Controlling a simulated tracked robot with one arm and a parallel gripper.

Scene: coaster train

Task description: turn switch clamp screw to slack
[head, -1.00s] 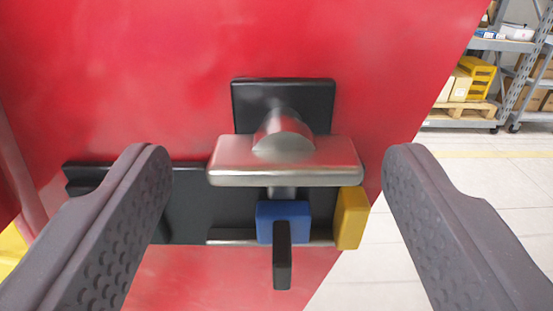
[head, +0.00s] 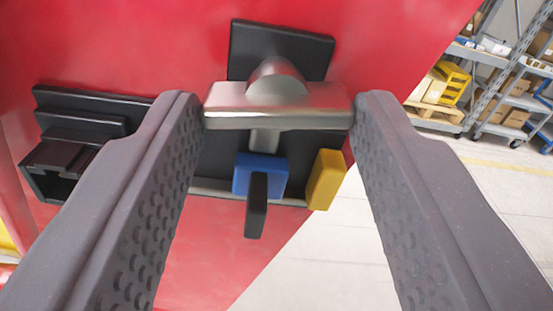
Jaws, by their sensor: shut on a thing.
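The clamp screw's silver bar handle (head: 277,108) lies nearly level across its round silver hub, in front of a black square plate (head: 281,46) on the red panel. My gripper (head: 279,115) is shut on the bar, one finger at each end of it. Below the bar, a short metal shaft runs down to a blue block (head: 261,175) with a black lever (head: 257,205) hanging from it. A yellow block (head: 326,180) sits to the right of the blue one. The fingers hide parts of the black rail behind.
The red panel (head: 130,45) fills the left and middle. A black bracket with a socket (head: 66,165) juts out at the left, close to the left finger. Shelves with boxes (head: 480,60) stand far off at the right, beyond open pale floor (head: 470,200).

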